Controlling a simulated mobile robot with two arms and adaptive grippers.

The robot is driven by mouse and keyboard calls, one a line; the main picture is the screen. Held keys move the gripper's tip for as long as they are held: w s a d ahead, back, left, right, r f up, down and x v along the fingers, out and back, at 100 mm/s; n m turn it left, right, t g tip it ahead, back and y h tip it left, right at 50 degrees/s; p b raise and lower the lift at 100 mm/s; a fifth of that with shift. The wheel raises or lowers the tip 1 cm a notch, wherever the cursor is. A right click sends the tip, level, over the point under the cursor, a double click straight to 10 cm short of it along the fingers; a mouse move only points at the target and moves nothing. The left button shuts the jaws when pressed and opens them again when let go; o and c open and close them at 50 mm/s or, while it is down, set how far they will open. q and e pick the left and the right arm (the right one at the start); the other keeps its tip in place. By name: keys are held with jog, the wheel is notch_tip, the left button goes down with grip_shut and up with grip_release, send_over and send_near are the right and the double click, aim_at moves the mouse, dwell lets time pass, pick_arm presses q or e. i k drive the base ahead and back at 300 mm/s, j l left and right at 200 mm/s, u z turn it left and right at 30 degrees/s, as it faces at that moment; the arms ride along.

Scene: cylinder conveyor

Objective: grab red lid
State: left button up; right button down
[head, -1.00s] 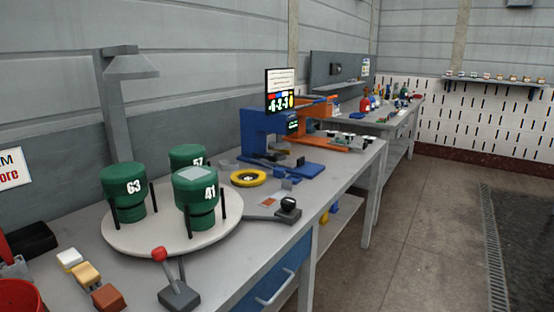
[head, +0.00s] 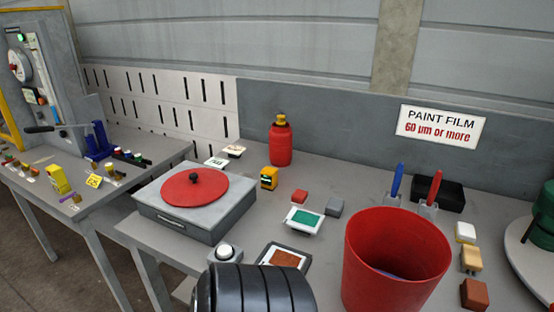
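The red lid (head: 180,190) is a flat round disc with a black knob (head: 194,177) in its middle. It lies on top of a grey square box (head: 172,224) with a handle on its front, on the grey bench at left of centre. The whole lid shows and nothing covers it. Neither of my grippers shows clearly in the head view. A black ribbed round shape (head: 262,291) cuts in at the bottom edge; I cannot tell what it is.
A large red bucket (head: 392,270) stands at the front right. A red bottle (head: 280,145), a yellow device (head: 268,178) and a white-and-green tray (head: 303,219) are right of the box. A round white button (head: 225,252) sits in front. Another bench (head: 75,207) is left.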

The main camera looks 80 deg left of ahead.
aim_at(193, 188)
jog(key=u, duration=3.1)
